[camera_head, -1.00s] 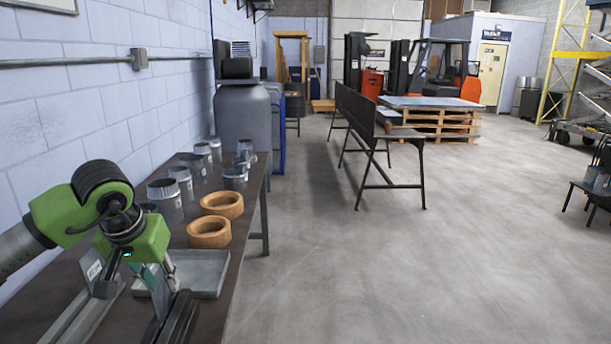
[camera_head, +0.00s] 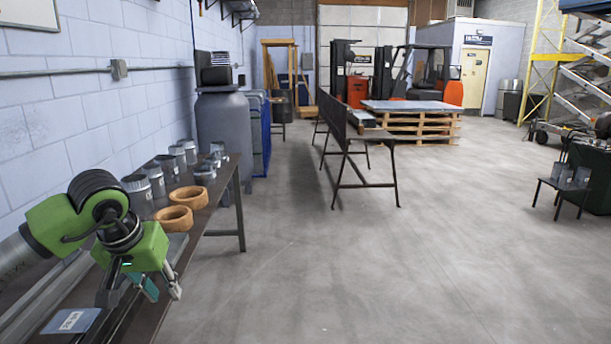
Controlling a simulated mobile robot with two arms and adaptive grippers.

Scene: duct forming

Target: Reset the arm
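My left arm comes in from the left, with its green wrist over the dark workbench (camera_head: 212,222). My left gripper (camera_head: 142,292) points down over the bench's near part. My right gripper is out of view.
Several grey metal duct pieces (camera_head: 153,178) and two orange-brown rings (camera_head: 175,219) stand on the bench beyond my gripper. A grey tray (camera_head: 178,245) is partly hidden behind it. A blue label plate (camera_head: 72,321) lies at the near left. The floor (camera_head: 350,270) right of the bench is clear.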

